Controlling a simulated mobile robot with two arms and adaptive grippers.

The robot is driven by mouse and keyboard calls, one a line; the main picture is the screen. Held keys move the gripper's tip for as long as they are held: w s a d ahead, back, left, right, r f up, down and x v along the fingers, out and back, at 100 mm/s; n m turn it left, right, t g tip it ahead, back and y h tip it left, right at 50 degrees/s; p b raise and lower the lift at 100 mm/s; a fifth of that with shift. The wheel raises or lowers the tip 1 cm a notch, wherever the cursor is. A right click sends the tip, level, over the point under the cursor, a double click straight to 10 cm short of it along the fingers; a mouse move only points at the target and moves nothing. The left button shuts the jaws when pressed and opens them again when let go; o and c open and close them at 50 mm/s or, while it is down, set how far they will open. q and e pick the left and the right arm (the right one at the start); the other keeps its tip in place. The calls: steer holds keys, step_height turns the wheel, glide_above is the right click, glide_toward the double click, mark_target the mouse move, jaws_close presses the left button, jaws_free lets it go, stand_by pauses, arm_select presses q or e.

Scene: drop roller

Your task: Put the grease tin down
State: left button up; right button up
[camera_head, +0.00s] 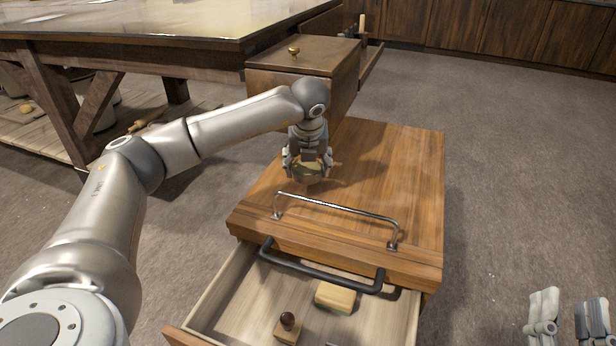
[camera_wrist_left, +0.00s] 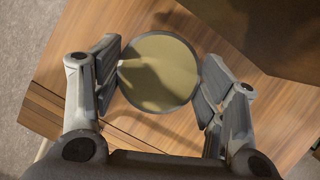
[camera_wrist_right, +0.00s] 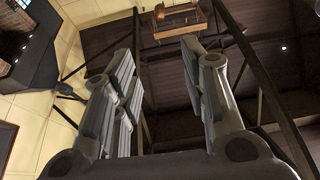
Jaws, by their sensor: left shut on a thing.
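The grease tin (camera_wrist_left: 159,73) is a round tin with a flat, dull gold top in the left wrist view. My left gripper (camera_head: 309,167) is shut on it, with finger pads on both sides of the rim. In the head view the tin (camera_head: 311,174) is partly hidden by the fingers, over the wooden cabinet top (camera_head: 400,170) behind the metal rail. I cannot tell whether its underside touches the wood. My right gripper (camera_wrist_right: 165,90) is open and empty; in the head view its fingers (camera_head: 567,318) show at the lower right corner.
A metal rail (camera_head: 335,207) stands along the top's front edge. Below it, an open drawer (camera_head: 245,299) holds a yellowish block (camera_head: 335,297) and a dark-knobbed stamp (camera_head: 287,325). A brown box (camera_head: 336,62) with a brass knob stands behind. The top's right side is clear.

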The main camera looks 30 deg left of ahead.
mark_target(308, 170)
arm_select(q)
step_height(308, 170, down, 3)
steer(key=shift+b, duration=0.55)
steer(key=shift+f, duration=0.15)
arm_select(e)
steer(key=shift+s+d+r+t+y, duration=0.1)
steer(key=shift+s+r+t+y, duration=0.05)
steer(key=shift+s+r+t, duration=0.55)
steer(key=shift+s+a+r+t+y, duration=0.1)
steer(key=shift+s+r+t+y, duration=0.15)
steer(key=shift+r+t, duration=0.5)
steer(key=shift+s+d+r+t+y, duration=0.1)
steer(key=shift+s+r+t, duration=0.35)
steer(key=shift+r, duration=0.55)
steer(key=shift+s, duration=0.1)
arm_select(q)
steer(key=o, duration=1.3)
arm_select(e)
steer(key=shift+s, duration=0.1)
